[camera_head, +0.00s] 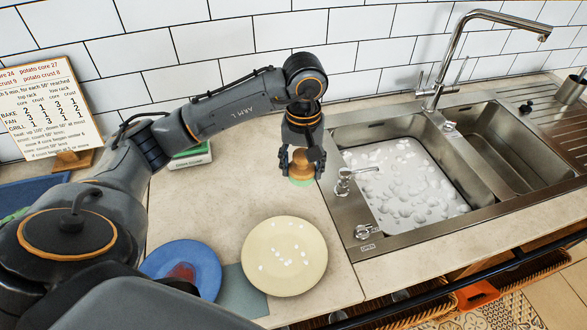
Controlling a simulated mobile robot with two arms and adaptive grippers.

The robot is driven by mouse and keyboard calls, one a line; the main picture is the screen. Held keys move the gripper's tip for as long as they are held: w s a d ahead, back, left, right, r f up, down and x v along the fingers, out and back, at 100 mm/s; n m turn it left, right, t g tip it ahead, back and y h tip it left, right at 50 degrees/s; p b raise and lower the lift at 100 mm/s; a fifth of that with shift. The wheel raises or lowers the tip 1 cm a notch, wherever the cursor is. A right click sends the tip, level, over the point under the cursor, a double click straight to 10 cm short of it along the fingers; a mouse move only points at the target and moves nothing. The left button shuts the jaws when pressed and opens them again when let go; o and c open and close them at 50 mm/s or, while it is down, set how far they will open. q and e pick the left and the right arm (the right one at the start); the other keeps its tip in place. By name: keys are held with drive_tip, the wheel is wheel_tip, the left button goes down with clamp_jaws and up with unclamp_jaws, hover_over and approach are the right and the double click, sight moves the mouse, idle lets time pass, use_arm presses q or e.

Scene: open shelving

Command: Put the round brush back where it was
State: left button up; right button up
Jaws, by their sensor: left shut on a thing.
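My left gripper (302,170) comes down over the counter just left of the sink. It is shut on a round brush (301,160) with a brown wooden top and a pale green lower rim. The fingers hide part of the brush. I cannot tell whether the brush touches the counter or hangs just above it. My right gripper does not show.
The sink (357,208) at the right holds foamy water, under a tall faucet (452,60). A cream plate (262,279) with white specks and a blue plate (205,262) with a red smear lie in front. A sign (45,105) stands at the back left.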

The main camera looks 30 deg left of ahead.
use_arm(q)
drive_tip(key=w+a+f, duration=0.1)
drive_tip(key=a+f, duration=0.1)
drive_tip(key=w+a+f+p, duration=0.1)
drive_tip(key=w+a+f, duration=0.1)
drive_tip(key=w+a+f+p, duration=0.1)
drive_tip(key=w+a+f, duration=0.1)
drive_tip(key=f, duration=0.1)
drive_tip(key=shift+w+f, duration=0.1)
drive_tip(key=shift+w, duration=0.15)
wheel_tip(320, 180, down, 2)
drive_tip(key=shift+f+p, duration=0.1)
drive_tip(key=shift+p, duration=0.95)
drive_tip(key=shift+f, duration=0.65)
drive_tip(key=o, duration=0.7)
drive_tip(key=shift+f, duration=0.1)
drive_tip(key=shift+c, duration=0.2)
drive_tip(key=o, duration=0.4)
drive_tip(key=shift+o, duration=0.2)
